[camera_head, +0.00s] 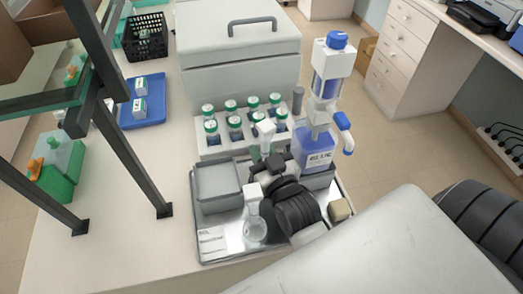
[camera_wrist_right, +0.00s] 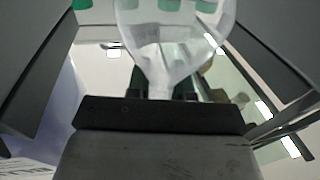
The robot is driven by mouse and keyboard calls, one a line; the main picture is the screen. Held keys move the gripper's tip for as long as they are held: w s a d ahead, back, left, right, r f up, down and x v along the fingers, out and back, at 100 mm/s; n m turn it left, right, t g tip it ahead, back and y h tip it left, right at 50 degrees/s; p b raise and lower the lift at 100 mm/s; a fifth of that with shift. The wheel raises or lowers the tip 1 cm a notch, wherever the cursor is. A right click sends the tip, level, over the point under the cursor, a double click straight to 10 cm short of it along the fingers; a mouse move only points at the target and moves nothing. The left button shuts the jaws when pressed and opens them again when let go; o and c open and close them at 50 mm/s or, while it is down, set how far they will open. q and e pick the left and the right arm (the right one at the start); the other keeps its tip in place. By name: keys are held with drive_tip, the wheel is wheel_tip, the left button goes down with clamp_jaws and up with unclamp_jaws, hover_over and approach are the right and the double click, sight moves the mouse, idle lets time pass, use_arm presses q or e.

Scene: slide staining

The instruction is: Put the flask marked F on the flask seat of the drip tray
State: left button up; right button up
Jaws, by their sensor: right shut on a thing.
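The drip tray (camera_head: 236,252) is a grey-rimmed metal tray in the middle of the head view. A clear flask (camera_head: 256,229) with a white tag at its top stands upright at the tray's front. My right gripper (camera_head: 272,162) is above the back of the tray, shut on another flask (camera_head: 265,130) with a white tag. Its body is mostly hidden in the head view; the right wrist view shows its clear bulb and neck (camera_wrist_right: 170,35). No letter is readable on either flask. I cannot make out the flask seat. My left gripper is not in view.
Several green-capped bottles (camera_head: 236,124) stand in a white rack behind the tray. A blue-and-white dispenser (camera_head: 317,150) stands close on the right. A dark frame (camera_head: 130,155) stands on the left. Bare table lies left of the tray.

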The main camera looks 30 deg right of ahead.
drive_tip(key=o, duration=0.7)
drive_tip(key=shift+s+f+g, duration=0.1)
drive_tip(key=shift+f+g, duration=0.2)
drive_tip(key=shift+f, duration=0.55)
drive_tip(key=shift+o, duration=0.2)
drive_tip(key=shift+r, duration=0.15)
drive_tip(key=s+r+b, duration=0.1)
drive_tip(key=s, duration=0.6)
drive_tip(key=shift+a+r, duration=0.15)
drive_tip(key=shift+a, duration=0.05)
